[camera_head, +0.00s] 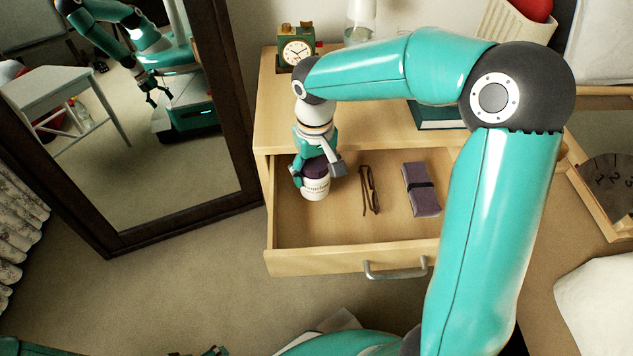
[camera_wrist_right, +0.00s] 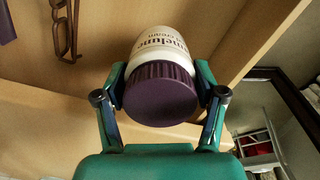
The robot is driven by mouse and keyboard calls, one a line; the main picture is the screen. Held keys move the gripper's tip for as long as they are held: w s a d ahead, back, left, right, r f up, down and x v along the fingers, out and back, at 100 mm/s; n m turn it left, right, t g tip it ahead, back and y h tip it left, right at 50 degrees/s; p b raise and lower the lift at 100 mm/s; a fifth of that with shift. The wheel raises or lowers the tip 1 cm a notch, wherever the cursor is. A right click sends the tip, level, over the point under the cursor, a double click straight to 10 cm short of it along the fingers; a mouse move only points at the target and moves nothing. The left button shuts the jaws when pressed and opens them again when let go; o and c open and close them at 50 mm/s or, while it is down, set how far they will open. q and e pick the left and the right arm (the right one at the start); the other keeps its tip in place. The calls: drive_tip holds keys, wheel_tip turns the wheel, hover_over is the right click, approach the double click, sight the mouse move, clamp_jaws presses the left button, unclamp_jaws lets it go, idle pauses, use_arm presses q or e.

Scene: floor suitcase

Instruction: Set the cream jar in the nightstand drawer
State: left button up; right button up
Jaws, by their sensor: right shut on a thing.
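The cream jar (camera_head: 316,188), white with a dark purple lid, is inside the left part of the open nightstand drawer (camera_head: 345,258) in the head view. My right gripper (camera_head: 318,170) reaches down from above and is shut on the jar near its lid. In the right wrist view, the jar (camera_wrist_right: 165,45) sits between both fingers, lid towards the camera. I cannot tell whether its base touches the drawer floor. A small part of what looks like my left gripper (camera_head: 213,351) shows at the bottom edge; its fingers are mostly cut off.
Brown glasses (camera_head: 369,190) and a purple case with a dark band (camera_head: 421,189) lie in the drawer, right of the jar. A green clock (camera_head: 297,52) and a dark green book (camera_head: 436,115) are on the nightstand top. A framed mirror (camera_head: 243,100) stands at the left.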

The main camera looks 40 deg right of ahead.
sight(315, 181)
drive_tip(key=shift+f+b, duration=0.45)
drive_tip(key=shift+f, duration=1.3)
drive_tip(key=shift+f, duration=0.2)
drive_tip(key=o, duration=1.4)
drive_tip(key=shift+r, duration=0.1)
wheel_tip(315, 181, up, 11)
drive_tip(key=p, duration=0.4)
drive_tip(key=shift+p, duration=0.3)
drive_tip(key=shift+r, duration=0.6)
